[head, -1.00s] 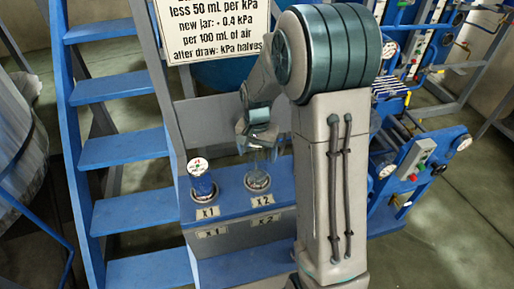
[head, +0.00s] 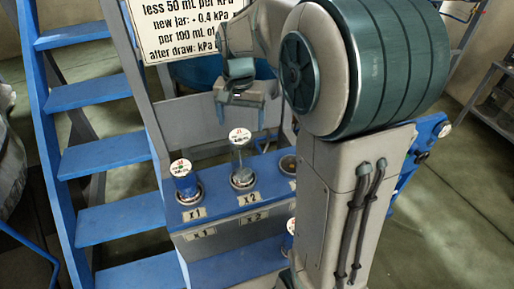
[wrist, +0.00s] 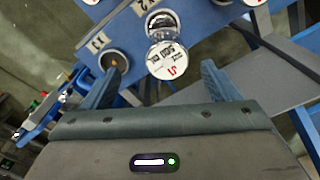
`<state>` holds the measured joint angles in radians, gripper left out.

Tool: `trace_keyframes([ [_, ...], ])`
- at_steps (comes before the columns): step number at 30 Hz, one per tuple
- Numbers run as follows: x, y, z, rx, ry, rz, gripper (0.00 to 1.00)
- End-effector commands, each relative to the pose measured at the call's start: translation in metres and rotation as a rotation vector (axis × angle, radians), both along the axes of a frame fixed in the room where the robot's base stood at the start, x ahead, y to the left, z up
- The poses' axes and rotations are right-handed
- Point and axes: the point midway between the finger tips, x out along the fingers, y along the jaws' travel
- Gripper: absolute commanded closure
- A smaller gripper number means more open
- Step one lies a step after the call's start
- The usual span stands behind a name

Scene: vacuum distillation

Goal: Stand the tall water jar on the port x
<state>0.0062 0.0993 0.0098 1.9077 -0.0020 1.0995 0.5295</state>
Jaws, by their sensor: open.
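A tall clear jar (head: 241,161) with a white lid stands upright on the port marked x2 (head: 243,182). It also shows from above in the wrist view (wrist: 168,62), its lid with red and black print. I cannot read the print or tell the contents. My gripper (head: 241,116) is open and empty, above the jar and apart from it. In the wrist view the two fingers of my gripper (wrist: 163,66) are spread, with the lid beyond and between them.
A short blue jar (head: 185,184) stands on port x1, left of the clear jar. An empty port (wrist: 114,63) lies on its other side, partly behind my arm in the head view (head: 288,164). Another lidded jar (head: 290,238) sits lower, mostly hidden. Blue stairs (head: 105,155) stand left.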

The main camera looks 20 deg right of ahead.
Motion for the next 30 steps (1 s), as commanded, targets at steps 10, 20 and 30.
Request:
trace_keyframes([
  [10,-0.094,0.000,0.023,-0.028,-0.144,0.251,0.19],
  [20,-0.169,-0.001,0.012,-0.079,-0.257,0.466,0.19],
  [30,-0.187,-0.001,0.005,-0.098,-0.286,0.527,0.19],
])
